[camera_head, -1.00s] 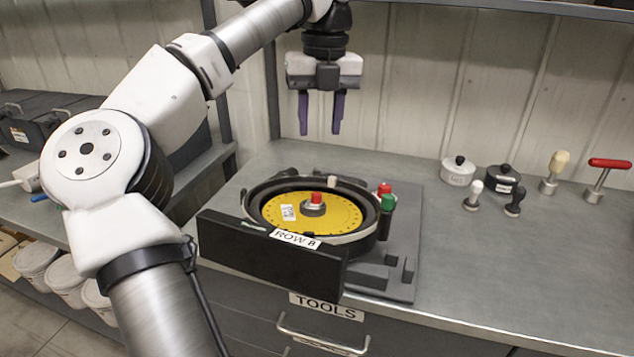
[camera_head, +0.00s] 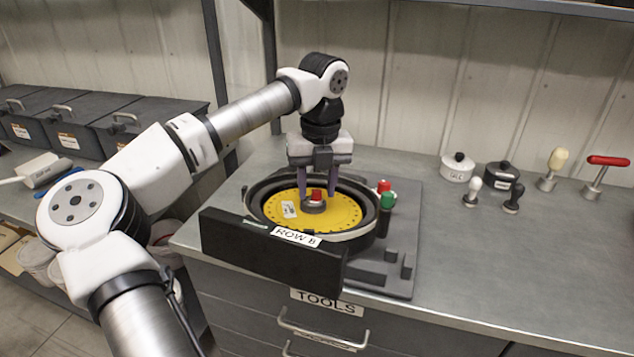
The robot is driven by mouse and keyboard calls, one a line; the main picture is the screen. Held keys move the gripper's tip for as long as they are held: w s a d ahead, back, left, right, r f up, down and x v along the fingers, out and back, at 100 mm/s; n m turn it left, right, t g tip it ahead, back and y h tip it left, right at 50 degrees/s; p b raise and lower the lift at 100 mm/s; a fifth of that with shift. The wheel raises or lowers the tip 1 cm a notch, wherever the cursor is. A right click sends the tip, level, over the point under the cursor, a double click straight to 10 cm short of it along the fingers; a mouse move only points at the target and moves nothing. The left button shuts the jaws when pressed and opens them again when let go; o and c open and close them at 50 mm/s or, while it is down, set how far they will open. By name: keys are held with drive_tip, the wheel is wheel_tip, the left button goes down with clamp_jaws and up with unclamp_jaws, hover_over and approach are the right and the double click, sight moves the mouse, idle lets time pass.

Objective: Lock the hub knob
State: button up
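The hub knob (camera_head: 317,195) is red on top with a grey round base. It sits at the middle of the yellow seed disc (camera_head: 345,214), inside the round black meter housing (camera_head: 370,238). My gripper (camera_head: 317,196) points straight down over the disc. Its two purple fingers are apart, one to the left and one to the right of the knob. The fingers look open, and the red top shows between them. I cannot tell whether the fingertips are level with the knob or behind it.
A red knob (camera_head: 384,187) and a green knob (camera_head: 388,201) stand at the housing's right rim. A black panel (camera_head: 270,250) labelled ROW 8 stands in front. Lidded pots (camera_head: 457,168) and handled tools (camera_head: 602,175) stand at the back right. The right bench top is clear.

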clamp_jaws()
idle(0.4)
drive_tip(key=m, duration=0.4)
drive_tip(key=shift+m+h, duration=0.3)
drive_tip(key=shift+h, duration=0.1)
drive_tip(key=shift+w+a+m+g+h+p, duration=0.1)
drive_tip(key=shift+m+g+h+p, duration=0.3)
drive_tip(key=shift+m, duration=1.5)
unclamp_jaws()
